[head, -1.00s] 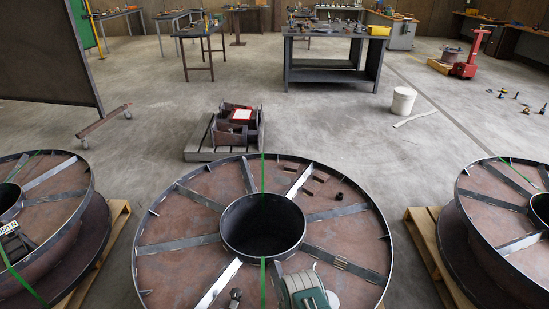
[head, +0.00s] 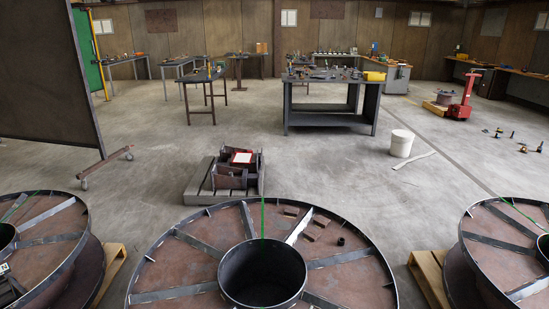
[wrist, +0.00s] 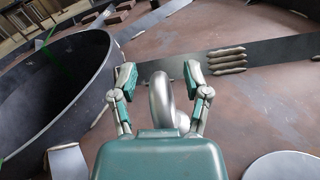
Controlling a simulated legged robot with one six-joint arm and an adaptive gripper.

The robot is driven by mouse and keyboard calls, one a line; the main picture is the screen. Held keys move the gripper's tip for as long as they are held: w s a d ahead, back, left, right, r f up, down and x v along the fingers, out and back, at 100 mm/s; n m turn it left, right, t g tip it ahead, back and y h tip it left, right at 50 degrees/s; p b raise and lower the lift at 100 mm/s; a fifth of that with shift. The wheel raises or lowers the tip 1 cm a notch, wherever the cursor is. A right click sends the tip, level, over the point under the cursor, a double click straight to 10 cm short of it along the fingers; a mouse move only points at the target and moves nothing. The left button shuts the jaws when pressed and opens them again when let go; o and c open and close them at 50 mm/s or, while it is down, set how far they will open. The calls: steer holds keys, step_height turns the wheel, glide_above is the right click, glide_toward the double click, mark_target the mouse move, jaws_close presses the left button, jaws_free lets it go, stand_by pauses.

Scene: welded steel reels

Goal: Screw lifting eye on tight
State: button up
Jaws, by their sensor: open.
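A silver lifting eye (wrist: 160,98) shows in the wrist view as a ring seen nearly edge-on. It stands upright between the two fingers of my gripper (wrist: 159,78). The fingers are spread, with a visible gap on each side of the ring. The lower end of the eye and any thread are hidden behind my green gripper body. The eye is over the rust-brown face of the middle reel (wrist: 260,100), beside its dark round hub (wrist: 70,85). The reel also shows in the head view (head: 180,262); my gripper and the eye are out of that view.
A flat steel spoke (wrist: 275,52) with several silver weld beads crosses just beyond my fingers. Small brown blocks (head: 315,225) and a dark short cylinder (head: 341,241) sit on the reel. Reels flank it left (head: 45,250) and right (head: 510,250).

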steer(key=shift+v, duration=2.55)
steer(key=shift+r, duration=0.1)
